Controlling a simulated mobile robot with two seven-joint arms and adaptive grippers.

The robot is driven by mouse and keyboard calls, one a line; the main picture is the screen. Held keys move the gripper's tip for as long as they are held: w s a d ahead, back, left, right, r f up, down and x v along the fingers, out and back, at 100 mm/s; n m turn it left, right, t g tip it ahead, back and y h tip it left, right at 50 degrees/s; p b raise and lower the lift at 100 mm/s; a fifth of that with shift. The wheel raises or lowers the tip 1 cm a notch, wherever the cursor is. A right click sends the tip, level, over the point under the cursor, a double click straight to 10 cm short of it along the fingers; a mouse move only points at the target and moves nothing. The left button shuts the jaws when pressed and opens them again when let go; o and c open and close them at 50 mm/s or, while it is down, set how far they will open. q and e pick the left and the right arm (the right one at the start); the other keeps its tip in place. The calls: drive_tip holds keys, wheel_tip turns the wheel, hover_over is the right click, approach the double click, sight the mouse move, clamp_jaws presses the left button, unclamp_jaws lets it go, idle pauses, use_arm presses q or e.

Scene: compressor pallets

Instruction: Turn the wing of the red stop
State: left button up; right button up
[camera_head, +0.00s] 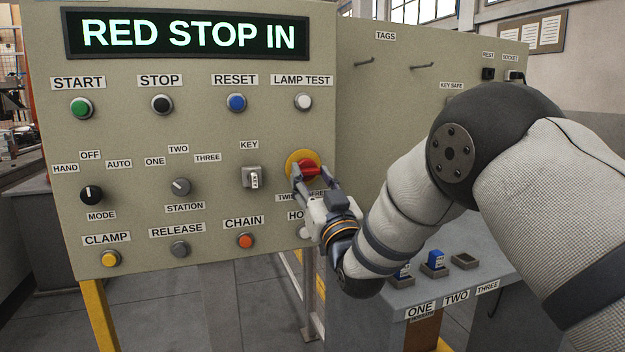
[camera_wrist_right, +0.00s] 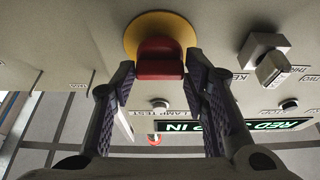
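The red stop (camera_head: 308,168) sits on a yellow round plate (camera_head: 296,157) at the right of the grey-green panel. In the right wrist view, its red wing (camera_wrist_right: 160,58) stands out from the yellow plate (camera_wrist_right: 160,26). My right gripper (camera_head: 306,183) is at the stop. In the right wrist view, its two fingers (camera_wrist_right: 160,75) are apart, one on each side of the wing, with narrow gaps showing. I cannot tell how deep the wing lies between them. The panel display (camera_head: 188,34) reads RED STOP IN. My left gripper is not in view.
The key switch (camera_head: 253,178) is just left of the stop, and the lamp test button (camera_head: 303,102) is above it. The HO-labelled button (camera_head: 305,231) below is partly hidden by my gripper. A grey stand (camera_head: 470,285) with blue pieces is at lower right.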

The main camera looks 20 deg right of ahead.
drive_tip(key=c, duration=0.5)
drive_tip(key=shift+o, duration=0.2)
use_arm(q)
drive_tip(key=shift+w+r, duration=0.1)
use_arm(e)
drive_tip(key=shift+m, duration=0.3)
drive_tip(key=m+h, duration=0.1)
drive_tip(key=m, duration=0.1)
drive_tip(key=m+h+p, duration=0.1)
drive_tip(key=m+h, duration=0.1)
drive_tip(key=m, duration=0.1)
drive_tip(key=shift+a+r+g, duration=0.15)
drive_tip(key=shift+g, duration=0.15)
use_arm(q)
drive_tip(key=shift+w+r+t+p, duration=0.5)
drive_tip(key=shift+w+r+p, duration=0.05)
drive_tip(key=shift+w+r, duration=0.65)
use_arm(e)
drive_tip(key=shift+a+m+g+h, duration=0.15)
drive_tip(key=shift+m+h, duration=0.35)
drive_tip(key=shift+m, duration=0.6)
drive_tip(key=shift+d+m+g+h, duration=0.1)
drive_tip(key=shift+m+g+h, duration=0.3)
drive_tip(key=shift+m, duration=0.7)
